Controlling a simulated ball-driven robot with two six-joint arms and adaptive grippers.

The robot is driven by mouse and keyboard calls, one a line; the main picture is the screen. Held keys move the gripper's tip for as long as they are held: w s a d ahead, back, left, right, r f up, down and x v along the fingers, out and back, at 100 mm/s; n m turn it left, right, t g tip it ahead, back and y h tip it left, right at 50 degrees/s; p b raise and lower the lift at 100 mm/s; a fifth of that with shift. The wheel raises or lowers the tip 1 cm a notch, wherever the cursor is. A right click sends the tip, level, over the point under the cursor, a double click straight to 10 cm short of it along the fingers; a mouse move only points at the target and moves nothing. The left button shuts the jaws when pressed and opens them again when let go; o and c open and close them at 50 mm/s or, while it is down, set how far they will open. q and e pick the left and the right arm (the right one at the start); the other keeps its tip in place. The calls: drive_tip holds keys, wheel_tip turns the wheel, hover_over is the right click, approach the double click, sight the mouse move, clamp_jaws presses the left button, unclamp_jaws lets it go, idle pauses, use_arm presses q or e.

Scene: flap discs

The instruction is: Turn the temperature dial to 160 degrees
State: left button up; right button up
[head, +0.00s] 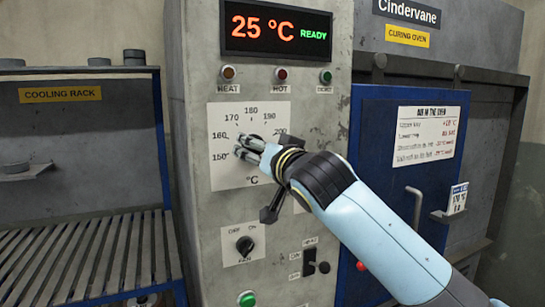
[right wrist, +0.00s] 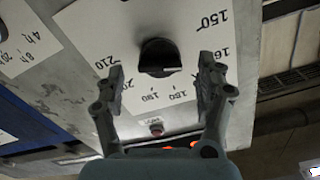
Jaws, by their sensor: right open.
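The temperature dial is a black knob (right wrist: 160,56) on a white scale plate (head: 222,174), with degree numbers around it that include 150, 160 and 170. In the head view my gripper hides the knob. My right gripper (head: 243,147) is in front of the plate; in the right wrist view its open fingers (right wrist: 161,68) stand on either side of the knob, with gaps visible. A white mark shows on the knob, but I cannot tell its exact reading. The display (head: 276,29) shows 25 °C and READY. My left gripper is not in view.
Below the plate are a black fan knob (head: 245,246), a heat switch (head: 310,262) and a green button (head: 247,299). A blue oven door (head: 375,130) with a handle (head: 416,208) is at the right. A slatted cooling rack (head: 90,255) is at the left.

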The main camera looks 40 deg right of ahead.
drive_tip(key=v, duration=1)
drive_tip(key=shift+s, duration=0.2)
drive_tip(key=shift+d, duration=0.1)
